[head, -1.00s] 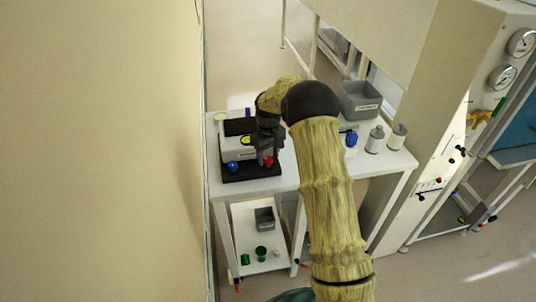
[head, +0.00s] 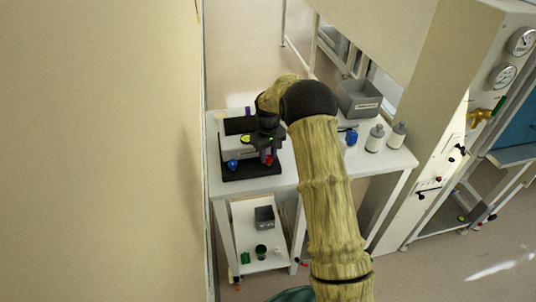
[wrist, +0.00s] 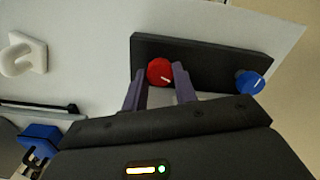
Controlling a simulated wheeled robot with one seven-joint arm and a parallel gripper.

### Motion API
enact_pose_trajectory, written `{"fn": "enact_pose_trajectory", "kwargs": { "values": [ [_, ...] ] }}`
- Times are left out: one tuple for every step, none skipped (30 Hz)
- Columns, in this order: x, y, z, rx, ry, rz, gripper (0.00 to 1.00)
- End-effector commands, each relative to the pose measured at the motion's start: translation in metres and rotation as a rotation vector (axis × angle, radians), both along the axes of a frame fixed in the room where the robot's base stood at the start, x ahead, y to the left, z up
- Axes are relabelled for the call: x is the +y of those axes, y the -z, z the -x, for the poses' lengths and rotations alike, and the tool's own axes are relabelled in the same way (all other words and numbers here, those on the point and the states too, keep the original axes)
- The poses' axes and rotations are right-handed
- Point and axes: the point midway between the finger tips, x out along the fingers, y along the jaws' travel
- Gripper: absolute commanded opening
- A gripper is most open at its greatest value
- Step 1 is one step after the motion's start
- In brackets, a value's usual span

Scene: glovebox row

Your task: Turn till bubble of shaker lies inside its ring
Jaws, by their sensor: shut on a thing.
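The shaker (head: 239,149) stands on the white table, with a grey body, a black top and a black base (wrist: 210,55). A round yellow-green level (head: 246,139) shows on it in the head view; its bubble and ring are too small to tell apart. A red knob (head: 268,160) and a blue knob (head: 233,165) sit at its front corners. In the wrist view, my gripper (wrist: 161,70) is shut on the red knob (wrist: 159,72), one purple finger on each side. The blue knob (wrist: 250,83), with a white line, is free at the right.
A grey bin (head: 358,99), two grey-capped bottles (head: 375,139) and a blue object (head: 351,137) stand on the table's right side. A lower shelf (head: 262,248) holds a small grey bin and green items. A wall (head: 110,150) borders the left.

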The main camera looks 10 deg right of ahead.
Motion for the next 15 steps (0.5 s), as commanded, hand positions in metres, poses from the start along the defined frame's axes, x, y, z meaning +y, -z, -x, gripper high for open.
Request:
{"fn": "enact_pose_trajectory", "kwargs": {
  "values": [
    [-0.0002,-0.0011,-0.0005,-0.002,0.022,0.002,0.05],
    [-0.0002,-0.0012,-0.0006,-0.001,0.038,0.001,0.05],
    [-0.0001,-0.0012,-0.0007,-0.001,0.061,0.001,0.05],
    [0.0000,-0.0013,-0.0008,-0.002,0.080,0.000,0.05],
    [0.0000,-0.0013,-0.0008,-0.003,0.100,0.001,0.05],
    [0.0001,-0.0014,-0.0008,-0.003,0.127,0.001,0.05],
    [0.0003,-0.0014,-0.0007,-0.003,0.148,0.001,0.05],
    [0.0003,-0.0015,-0.0008,-0.002,0.172,0.000,0.05],
    [0.0001,-0.0015,-0.0008,-0.002,0.204,0.000,0.05],
    [-0.0001,-0.0016,-0.0009,-0.003,0.228,0.001,0.05],
    [-0.0001,-0.0016,-0.0009,-0.003,0.252,0.001,0.05],
    [0.0001,-0.0016,-0.0009,-0.003,0.285,0.001,0.05],
    [0.0002,-0.0017,-0.0009,-0.002,0.309,0.001,0.05],
    [0.0002,-0.0017,-0.0009,-0.002,0.333,0.001,0.05],
    [0.0003,-0.0017,-0.0010,-0.003,0.365,0.002,0.05]
  ]
}}
